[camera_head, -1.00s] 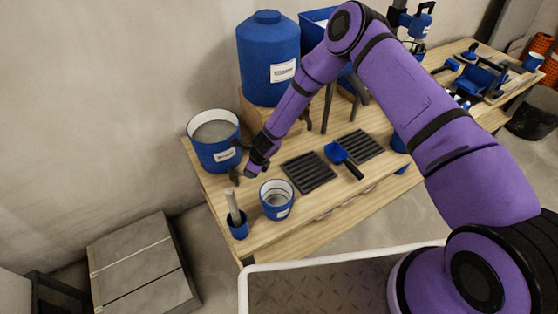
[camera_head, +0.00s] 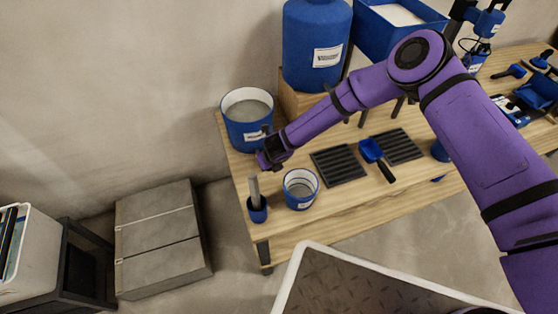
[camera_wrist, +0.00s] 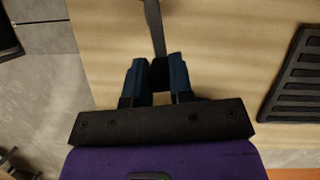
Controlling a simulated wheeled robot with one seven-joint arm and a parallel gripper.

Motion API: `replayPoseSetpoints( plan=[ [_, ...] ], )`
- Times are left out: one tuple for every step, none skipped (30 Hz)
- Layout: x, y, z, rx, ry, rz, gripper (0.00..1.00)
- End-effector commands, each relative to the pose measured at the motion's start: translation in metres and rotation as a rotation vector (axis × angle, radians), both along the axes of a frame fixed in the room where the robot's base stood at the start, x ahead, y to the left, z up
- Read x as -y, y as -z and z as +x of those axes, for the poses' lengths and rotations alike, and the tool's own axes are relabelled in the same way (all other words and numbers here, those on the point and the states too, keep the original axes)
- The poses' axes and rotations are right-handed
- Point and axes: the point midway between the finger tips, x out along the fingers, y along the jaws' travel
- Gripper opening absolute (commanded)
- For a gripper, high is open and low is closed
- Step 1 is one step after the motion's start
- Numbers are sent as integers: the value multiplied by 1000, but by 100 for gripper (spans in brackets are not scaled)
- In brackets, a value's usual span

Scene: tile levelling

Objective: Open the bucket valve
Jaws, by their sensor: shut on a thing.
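The blue bucket (camera_head: 248,133) with a white label and grey contents stands upright at the back left of the workbench. My gripper (camera_head: 268,160) is low in front of it, close to its lower front side. In the wrist view, my gripper (camera_wrist: 158,66) has its two blue fingers closed around the end of a dark, thin lever (camera_wrist: 153,28), which looks like the valve handle. The lever runs from between the fingertips to the top edge of that view. The valve body is not seen in the wrist view, and my gripper covers that area in the head view.
A small blue pot (camera_head: 300,189) and a blue cup with a grey stick (camera_head: 257,209) stand just in front of my gripper. Dark ribbed trays (camera_head: 338,166) and a blue scoop (camera_head: 372,152) lie to the right. A large blue tank (camera_head: 316,55) stands behind on a wooden block.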

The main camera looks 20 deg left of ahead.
Motion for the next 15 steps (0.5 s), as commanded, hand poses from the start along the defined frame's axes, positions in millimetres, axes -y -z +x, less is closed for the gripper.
replayPoseSetpoints(
  plan=[
    [-2,0,-1,0,3,2,0],
    [-2,0,-1,-1,4,2,0],
    [-3,0,-2,-1,5,2,0],
    [-3,0,-2,-1,5,2,0],
    [-3,0,-2,-1,5,2,0],
    [-2,0,-1,-1,5,2,0],
    [-2,0,-1,-1,5,2,0],
    [-2,0,-1,-1,5,2,0],
    [-2,0,-1,-1,5,2,0],
    [-2,0,-1,-1,5,2,0],
    [-2,0,-1,-1,5,2,0],
    [-2,0,-1,-1,5,2,23],
    [-2,0,-1,-1,5,2,30],
    [-2,0,-1,-1,5,2,37],
    [-2,0,-1,-1,5,2,46]
  ],
)
